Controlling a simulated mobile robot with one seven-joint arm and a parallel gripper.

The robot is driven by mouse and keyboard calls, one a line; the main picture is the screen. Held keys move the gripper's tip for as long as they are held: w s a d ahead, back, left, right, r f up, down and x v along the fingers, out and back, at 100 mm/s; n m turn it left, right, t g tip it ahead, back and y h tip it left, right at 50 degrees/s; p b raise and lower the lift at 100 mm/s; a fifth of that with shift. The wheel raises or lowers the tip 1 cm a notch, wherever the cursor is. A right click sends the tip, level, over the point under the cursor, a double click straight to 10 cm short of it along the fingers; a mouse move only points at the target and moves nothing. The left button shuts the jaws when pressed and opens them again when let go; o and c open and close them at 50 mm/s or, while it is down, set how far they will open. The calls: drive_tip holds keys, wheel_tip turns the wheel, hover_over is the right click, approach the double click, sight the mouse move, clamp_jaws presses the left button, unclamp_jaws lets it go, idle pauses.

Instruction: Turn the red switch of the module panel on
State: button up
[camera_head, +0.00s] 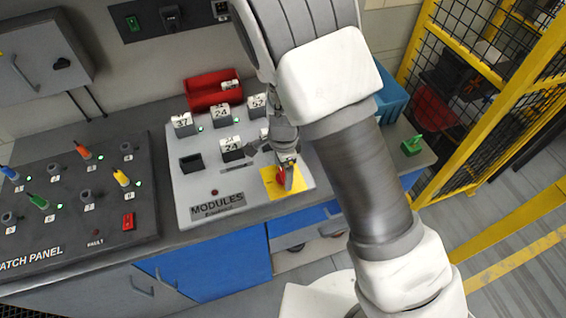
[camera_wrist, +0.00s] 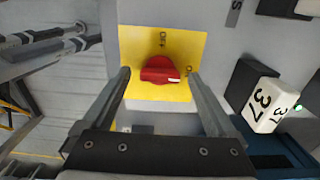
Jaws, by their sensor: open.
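The red rotary switch (camera_head: 281,178) sits on a yellow plate (camera_head: 269,184) at the lower right of the grey module panel (camera_head: 245,207). In the wrist view the red switch (camera_wrist: 158,70) is a round knob with a white mark near its right side. Small labels stand above it and to its right on the yellow plate (camera_wrist: 195,45). My gripper (camera_wrist: 159,76) is open, with one finger on each side of the knob and a gap on both sides. In the head view my gripper (camera_head: 287,160) is over the switch and partly hides it.
White numbered modules (camera_head: 228,110) stand in the panel behind the switch; one marked 37 (camera_wrist: 265,105) shows in the wrist view. A red bin (camera_head: 208,88) is behind the panel. The patch panel (camera_head: 90,200) lies left, and a yellow fence (camera_head: 480,120) stands right.

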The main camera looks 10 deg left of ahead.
sight(283, 174)
wheel_tip(283, 174, up, 17)
drive_tip(key=shift+r, duration=0.2)
idle(0.3)
drive_tip(key=s+d+r+n+t+y, duration=0.1)
drive_tip(key=s+d+r+n, duration=0.15)
drive_tip(key=d+r, duration=0.4)
drive_tip(key=s+d+r+n+t+y, duration=0.1)
drive_tip(key=s+d+r+n, duration=0.15)
drive_tip(key=d+r, duration=0.35)
drive_tip(key=s+d+r+n+t+h+b, duration=0.1)
drive_tip(key=s+d+r+n+t+h, duration=0.1)
drive_tip(key=s+d+n, duration=0.4)
drive_tip(key=shift+s+d+r+n+t, duration=0.35)
drive_tip(key=shift+s+d+t, duration=0.45)
drive_tip(key=shift+s+d, duration=1.4)
drive_tip(key=shift+w+d+f, duration=0.1)
drive_tip(key=shift+w+d, duration=0.4)
